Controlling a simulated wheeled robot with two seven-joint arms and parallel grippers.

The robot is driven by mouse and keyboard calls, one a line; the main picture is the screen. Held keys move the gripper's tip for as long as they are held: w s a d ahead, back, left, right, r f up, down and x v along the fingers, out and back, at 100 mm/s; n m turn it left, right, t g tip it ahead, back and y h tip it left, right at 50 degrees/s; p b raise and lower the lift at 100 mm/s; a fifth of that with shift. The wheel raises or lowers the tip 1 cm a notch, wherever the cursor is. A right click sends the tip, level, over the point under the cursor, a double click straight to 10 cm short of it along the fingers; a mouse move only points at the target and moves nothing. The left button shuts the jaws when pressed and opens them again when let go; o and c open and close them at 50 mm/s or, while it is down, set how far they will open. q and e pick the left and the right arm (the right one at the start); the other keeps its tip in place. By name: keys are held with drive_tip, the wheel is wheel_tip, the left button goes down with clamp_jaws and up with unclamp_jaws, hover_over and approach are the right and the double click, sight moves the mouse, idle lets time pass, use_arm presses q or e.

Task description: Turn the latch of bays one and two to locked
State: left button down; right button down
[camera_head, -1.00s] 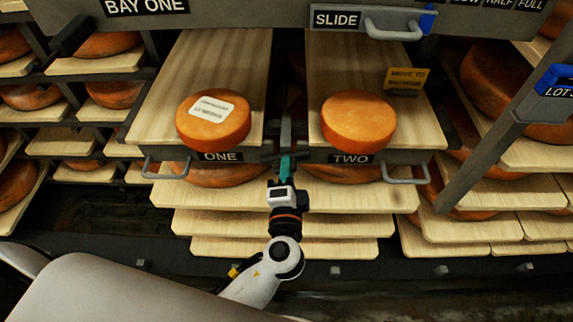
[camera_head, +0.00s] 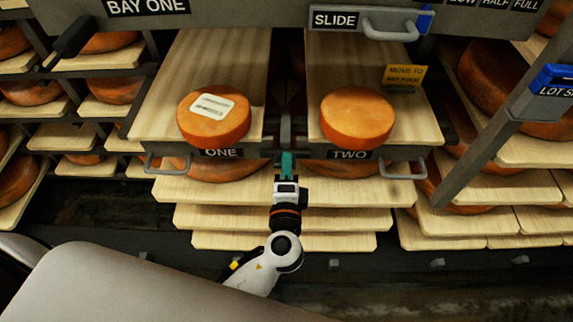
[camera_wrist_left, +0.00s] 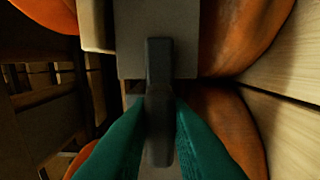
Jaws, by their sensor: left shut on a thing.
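The bays labelled ONE (camera_head: 222,153) and TWO (camera_head: 350,155) sit side by side, each with an orange cheese wheel on its board. My left gripper (camera_head: 287,160) is at the narrow gap between their front rails. In the left wrist view, its teal fingers (camera_wrist_left: 160,108) are shut on a dark lever, the latch (camera_wrist_left: 160,62), which stands upright in that picture against a grey plate (camera_wrist_left: 130,45). In the head view the latch is mostly hidden by the gripper, and I cannot tell its setting there. My right gripper is not in view.
Grey pull handles (camera_head: 166,162) and (camera_head: 406,172) flank the two bays. A SLIDE panel with a handle (camera_head: 395,28) hangs above. A black lever (camera_head: 70,42) is at the upper left. A slanted post (camera_head: 490,145) stands at the right. Lower boards (camera_head: 300,222) lie beneath.

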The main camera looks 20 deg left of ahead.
use_arm(q)
drive_tip(key=c, duration=1.4)
unclamp_jaws()
drive_tip(key=shift+o, duration=0.2)
